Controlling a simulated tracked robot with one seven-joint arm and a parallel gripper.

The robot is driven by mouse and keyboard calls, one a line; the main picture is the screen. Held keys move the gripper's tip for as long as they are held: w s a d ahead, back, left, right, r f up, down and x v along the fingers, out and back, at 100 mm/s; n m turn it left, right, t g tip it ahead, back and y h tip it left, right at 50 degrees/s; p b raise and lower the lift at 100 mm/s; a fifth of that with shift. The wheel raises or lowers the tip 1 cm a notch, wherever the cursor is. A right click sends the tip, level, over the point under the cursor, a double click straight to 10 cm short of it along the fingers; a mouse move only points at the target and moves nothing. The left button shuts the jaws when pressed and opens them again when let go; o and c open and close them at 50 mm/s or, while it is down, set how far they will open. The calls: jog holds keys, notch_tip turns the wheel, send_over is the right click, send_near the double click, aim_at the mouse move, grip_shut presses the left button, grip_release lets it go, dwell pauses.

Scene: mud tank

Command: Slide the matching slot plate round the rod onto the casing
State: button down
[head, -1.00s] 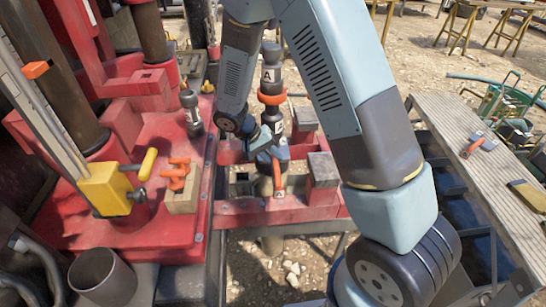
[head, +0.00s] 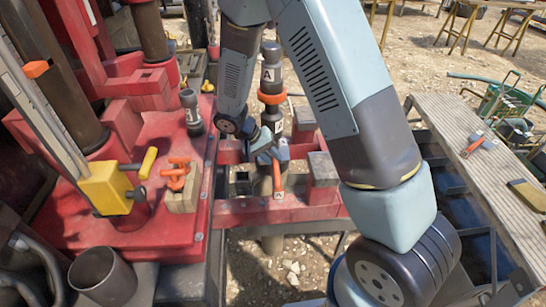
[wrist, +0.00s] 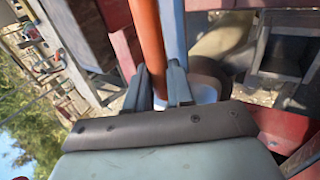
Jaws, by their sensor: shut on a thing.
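The rod (head: 271,76) hangs upright, dark, with an orange band and a white label A. The casing (head: 265,182) is the tan pipe below it, its top partly hidden. The slot plate (head: 281,153) is blue-grey with an orange handle (head: 277,176) and a tag A. It is beside the rod's lower end near the casing top; I cannot tell whether its slot is round the rod. My gripper (head: 262,145) is shut on the plate's handle. In the wrist view the orange handle (wrist: 147,38) runs between the two fingers (wrist: 160,88).
A red frame (head: 255,212) with grey-topped blocks surrounds the casing. A red deck (head: 145,225) at left carries a yellow lever block (head: 106,188) and a wooden block (head: 184,196) with an orange piece. Another orange-handled plate (head: 486,142) lies on the plank bench (head: 463,122) at right.

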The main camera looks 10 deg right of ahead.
jog(key=c, duration=0.9)
grip_release()
jog(key=shift+f, duration=0.1)
jog(key=v, duration=1.3)
jog(key=shift+a+r, duration=0.15)
jog(key=shift+r, duration=0.15)
